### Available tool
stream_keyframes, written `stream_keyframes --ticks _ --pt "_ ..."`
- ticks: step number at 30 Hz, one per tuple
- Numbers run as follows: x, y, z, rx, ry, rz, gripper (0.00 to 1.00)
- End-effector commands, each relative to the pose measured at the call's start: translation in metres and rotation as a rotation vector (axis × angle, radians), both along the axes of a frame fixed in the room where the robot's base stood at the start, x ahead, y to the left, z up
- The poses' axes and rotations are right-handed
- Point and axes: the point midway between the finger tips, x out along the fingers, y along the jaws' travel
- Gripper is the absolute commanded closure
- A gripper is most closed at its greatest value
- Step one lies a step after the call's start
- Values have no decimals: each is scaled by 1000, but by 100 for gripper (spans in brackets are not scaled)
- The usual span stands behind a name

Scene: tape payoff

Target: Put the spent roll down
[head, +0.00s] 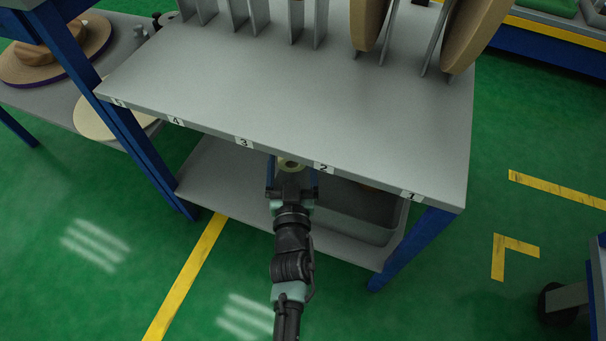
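My gripper (292,171) reaches in under that edge, between the labels 3 and 2. Its two fingers stand wide apart, one on each side of the roll. I cannot tell whether they touch it, or whether the roll hangs in the fingers or rests on something. The table edge hides the far side of the roll and perhaps the fingertips.
A grey bin (352,218) stands on the lower shelf (226,181), right of my gripper. The table top (270,95) above carries upright dividers and big brown rolls (474,35). Blue legs (411,250) flank the shelf. A side table (42,97) holds flat rolls.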

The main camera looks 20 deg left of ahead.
Motion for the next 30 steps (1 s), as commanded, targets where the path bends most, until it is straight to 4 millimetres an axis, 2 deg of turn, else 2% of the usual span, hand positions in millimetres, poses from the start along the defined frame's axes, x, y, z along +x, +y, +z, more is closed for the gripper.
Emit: stream_keyframes --ticks 1,3,11,18,28,29,30 --pt "0 0 -17 0 -1 0 73" --pt "0 0 -27 -1 -1 0 73" --pt "0 0 -41 -1 -3 0 73" --pt "0 0 -69 1 -3 0 73" --pt "0 0 -69 0 -2 1 73" --pt "0 0 -70 -1 -1 0 9" --pt "0 0 -70 -1 -1 0 2"
